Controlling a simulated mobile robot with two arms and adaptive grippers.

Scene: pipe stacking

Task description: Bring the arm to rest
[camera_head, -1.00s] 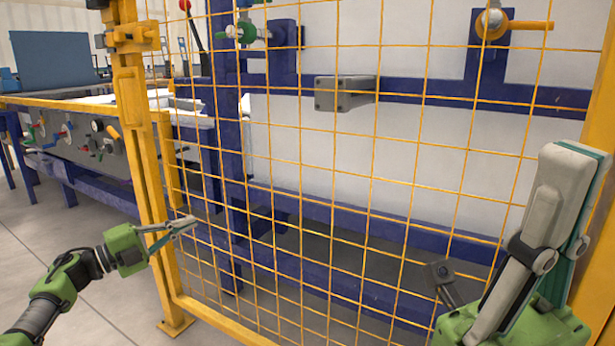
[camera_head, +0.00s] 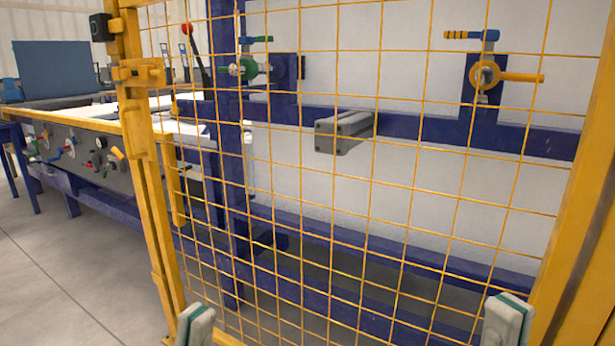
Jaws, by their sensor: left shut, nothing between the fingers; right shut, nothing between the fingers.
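Only the tip of my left gripper (camera_head: 197,322) shows, grey with a teal edge, at the bottom edge left of centre. It is shut and points upward. The tip of my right gripper (camera_head: 508,316) shows in the same way at the bottom right. It is shut and also points upward. Neither holds anything. The rest of both grippers and both arms lies below the picture. Both tips appear in front of the yellow mesh fence (camera_head: 372,200); I cannot tell how far they are from it.
A yellow fence post (camera_head: 150,200) stands at left and another (camera_head: 580,230) at right. Behind the mesh are a blue frame (camera_head: 420,120), a grey block (camera_head: 343,130) and valves with orange (camera_head: 522,77) and green handles. A workbench (camera_head: 90,160) stands at left, with bare floor (camera_head: 60,270) before it.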

